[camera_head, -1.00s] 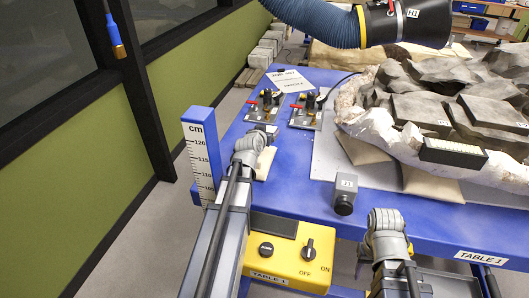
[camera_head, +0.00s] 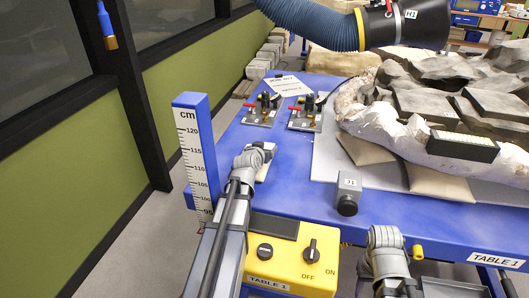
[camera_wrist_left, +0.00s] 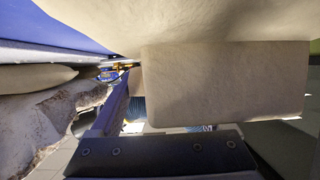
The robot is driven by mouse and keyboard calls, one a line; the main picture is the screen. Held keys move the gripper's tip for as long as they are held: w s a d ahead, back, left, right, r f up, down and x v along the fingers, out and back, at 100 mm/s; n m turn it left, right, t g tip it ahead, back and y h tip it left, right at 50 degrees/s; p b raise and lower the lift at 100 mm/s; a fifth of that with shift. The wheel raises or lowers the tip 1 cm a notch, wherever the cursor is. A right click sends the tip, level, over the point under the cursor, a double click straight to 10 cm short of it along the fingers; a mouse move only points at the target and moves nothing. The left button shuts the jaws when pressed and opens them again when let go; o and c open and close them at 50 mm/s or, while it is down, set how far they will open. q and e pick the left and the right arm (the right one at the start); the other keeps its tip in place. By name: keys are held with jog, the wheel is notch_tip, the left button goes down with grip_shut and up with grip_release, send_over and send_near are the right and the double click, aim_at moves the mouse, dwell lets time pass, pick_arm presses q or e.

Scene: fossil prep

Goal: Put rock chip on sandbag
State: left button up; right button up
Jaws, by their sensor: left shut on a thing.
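My left gripper (camera_head: 262,152) is over the front left part of the blue table. In the left wrist view it is shut on a pale, smooth block with rounded edges (camera_wrist_left: 225,85), which I take for the rock chip. A beige padded surface, apparently the sandbag (camera_wrist_left: 130,18), fills the top of that view close to the block. I cannot tell whether they touch.
A tall cm ruler (camera_head: 195,145) stands left of my left arm. A yellow switch box (camera_head: 292,262) is on the table front. A grey J1 block (camera_head: 347,190) stands to the right. The jacketed fossil (camera_head: 400,130) rests on beige bags (camera_head: 440,184). A blue hose (camera_head: 315,22) hangs overhead.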

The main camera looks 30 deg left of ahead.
pick_arm(q)
jog(key=shift+f, duration=0.2)
jog(key=o, duration=1.5)
jog(key=shift+r, duration=0.1)
pick_arm(e)
jog(key=shift+f, duration=0.1)
pick_arm(q)
jog(key=shift+r, duration=0.1)
